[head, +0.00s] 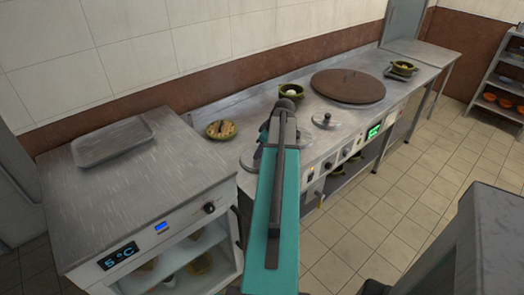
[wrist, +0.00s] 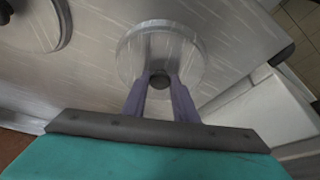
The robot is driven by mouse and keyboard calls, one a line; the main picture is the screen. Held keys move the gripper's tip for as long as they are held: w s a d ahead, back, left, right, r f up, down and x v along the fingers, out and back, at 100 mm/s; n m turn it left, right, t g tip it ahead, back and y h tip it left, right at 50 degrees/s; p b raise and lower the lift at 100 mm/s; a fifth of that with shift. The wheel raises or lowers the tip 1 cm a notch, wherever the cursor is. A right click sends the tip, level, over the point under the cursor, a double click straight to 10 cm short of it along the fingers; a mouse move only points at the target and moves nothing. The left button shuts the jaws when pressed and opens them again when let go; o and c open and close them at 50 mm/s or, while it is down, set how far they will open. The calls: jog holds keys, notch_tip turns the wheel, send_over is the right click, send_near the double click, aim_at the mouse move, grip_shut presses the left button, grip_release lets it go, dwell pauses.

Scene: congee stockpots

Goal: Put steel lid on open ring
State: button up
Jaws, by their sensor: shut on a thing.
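In the wrist view a round steel lid (wrist: 160,45) with a dark knob (wrist: 159,81) lies below the fingers. My gripper (wrist: 160,86) is shut on the knob, one purple finger on each side. In the head view my gripper (head: 262,150) is over the near end of the steel counter, and my arm hides most of the held lid. Whether the lid touches the counter I cannot tell. A second steel lid (head: 327,121) with a dark knob sits on the counter to the right. I cannot make out an open ring; my arm may cover it.
A brown round cover (head: 348,86) lies on the counter (head: 390,88). A cooler cabinet (head: 110,190) bears an empty tray (head: 113,141).

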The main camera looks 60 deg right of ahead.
jog(key=shift+f, duration=0.2)
jog(key=o, duration=0.8)
jog(key=shift+r, duration=0.1)
jog(key=shift+p+v, duration=0.65)
jog(key=shift+v, duration=0.55)
jog(key=shift+p+v, duration=2.1)
jog(key=shift+v, duration=2.15)
jog(key=shift+w, duration=0.1)
